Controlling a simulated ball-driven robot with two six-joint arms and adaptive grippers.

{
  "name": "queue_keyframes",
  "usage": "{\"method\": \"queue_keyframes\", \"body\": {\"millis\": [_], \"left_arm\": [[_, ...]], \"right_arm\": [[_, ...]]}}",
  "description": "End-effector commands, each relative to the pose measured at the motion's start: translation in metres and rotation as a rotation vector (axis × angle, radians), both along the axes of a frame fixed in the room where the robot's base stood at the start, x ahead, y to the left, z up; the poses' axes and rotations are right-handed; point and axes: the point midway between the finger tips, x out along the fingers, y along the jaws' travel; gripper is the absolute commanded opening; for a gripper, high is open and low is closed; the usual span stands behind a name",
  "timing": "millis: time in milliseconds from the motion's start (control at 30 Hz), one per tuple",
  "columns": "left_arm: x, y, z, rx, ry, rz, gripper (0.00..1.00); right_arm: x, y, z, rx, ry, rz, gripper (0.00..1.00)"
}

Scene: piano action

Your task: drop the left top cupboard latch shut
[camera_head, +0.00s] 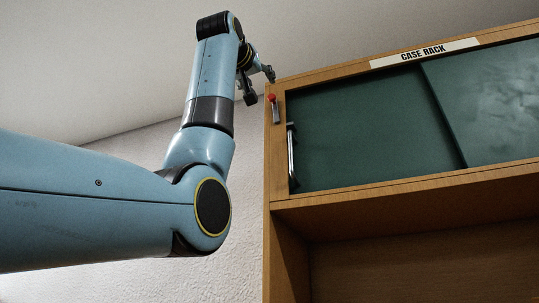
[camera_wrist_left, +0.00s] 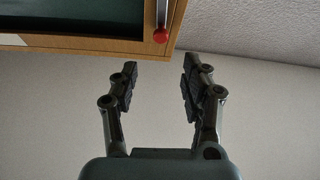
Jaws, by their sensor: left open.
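The latch (camera_head: 274,108) is a short metal bar with a red knob on the left frame post of the wooden top cupboard (camera_head: 330,199). In the head view the red knob is at the bar's upper end. The latch also shows at the top of the left wrist view (camera_wrist_left: 161,30), where the picture is turned over. My left gripper (camera_head: 259,86) is up beside the cupboard's top left corner, just left of and above the latch. Its two fingers stand apart and empty in the left wrist view (camera_wrist_left: 159,82). It does not touch the latch. My right gripper is not in view.
A dark green sliding door (camera_head: 370,125) with a vertical metal handle (camera_head: 292,155) fills the cupboard front beside the latch. A second green panel (camera_head: 490,95) is to the right. A "CASE RACK" label (camera_head: 425,53) is on the top rail. Left of the cupboard is bare wall.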

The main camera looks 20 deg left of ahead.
Motion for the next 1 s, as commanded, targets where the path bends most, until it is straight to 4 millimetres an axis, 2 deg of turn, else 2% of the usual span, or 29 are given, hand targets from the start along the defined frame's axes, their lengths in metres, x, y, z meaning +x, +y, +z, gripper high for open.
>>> {"method": "queue_keyframes", "body": {"millis": [300,500,667,900,1000], "left_arm": [[0.057,0.001,0.028,0.000,0.005,0.002,0.47],[0.084,0.001,0.037,0.000,0.003,0.001,0.47],[0.092,0.001,0.038,0.000,0.001,0.001,0.47],[0.093,0.001,0.037,0.000,0.001,0.001,0.47],[0.093,0.001,0.037,0.000,0.001,0.001,0.35]], "right_arm": [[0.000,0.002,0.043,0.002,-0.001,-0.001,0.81],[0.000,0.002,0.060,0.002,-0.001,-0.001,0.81],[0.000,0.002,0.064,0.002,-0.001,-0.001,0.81],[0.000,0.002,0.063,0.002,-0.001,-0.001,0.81],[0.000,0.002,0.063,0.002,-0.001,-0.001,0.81]]}}
